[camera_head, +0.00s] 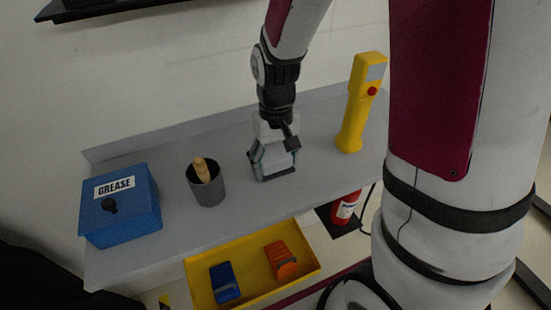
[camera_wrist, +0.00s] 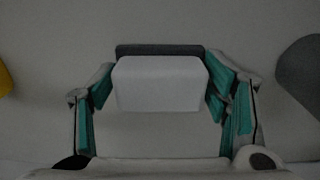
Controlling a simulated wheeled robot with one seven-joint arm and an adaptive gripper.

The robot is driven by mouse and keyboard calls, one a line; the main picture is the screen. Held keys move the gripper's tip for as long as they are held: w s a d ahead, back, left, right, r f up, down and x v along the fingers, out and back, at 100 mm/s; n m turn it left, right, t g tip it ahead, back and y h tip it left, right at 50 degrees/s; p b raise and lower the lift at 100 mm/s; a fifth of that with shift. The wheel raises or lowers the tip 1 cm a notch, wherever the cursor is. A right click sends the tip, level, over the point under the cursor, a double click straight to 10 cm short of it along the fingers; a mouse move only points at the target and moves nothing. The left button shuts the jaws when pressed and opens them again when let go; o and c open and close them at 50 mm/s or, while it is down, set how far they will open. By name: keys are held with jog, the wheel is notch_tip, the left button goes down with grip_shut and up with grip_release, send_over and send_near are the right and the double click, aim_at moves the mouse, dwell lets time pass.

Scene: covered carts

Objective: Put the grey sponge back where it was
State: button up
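My gripper (camera_head: 273,160) points down over the shelf, right of its middle. It is shut on a pale grey block with a dark grey layer, which I take as the grey sponge (camera_head: 277,161). In the wrist view the sponge (camera_wrist: 160,85) sits between the two teal-padded fingers, which meet its sides. The sponge is upright, dark layer down, at or just above the shelf top; I cannot tell whether it touches. The fingers partly hide it in the head view.
On the grey shelf (camera_head: 235,219) stand a blue GREASE box (camera_head: 130,222), a grey cup (camera_head: 207,190) with a wooden handle in it, and a yellow device (camera_head: 355,120) with a red button. Below is a yellow tray (camera_head: 205,299) with blue (camera_head: 225,283) and orange (camera_head: 280,260) items. A red canister (camera_head: 345,208) stands lower right.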

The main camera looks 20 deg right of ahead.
aim_at(276, 157)
jog(key=shift+o, duration=0.2)
notch_tip(276, 157, up, 12)
jog(key=f+p, duration=0.1)
jog(key=s+r+t, duration=0.2)
jog(key=s+r, duration=0.2)
jog(key=s, duration=0.5)
jog(key=s+r+t, duration=0.2)
jog(key=s+r, duration=0.3)
jog(key=s, duration=0.4)
jog(key=shift+d, duration=0.15)
jog(key=shift+r+p, duration=0.65)
jog(key=shift+r, duration=0.05)
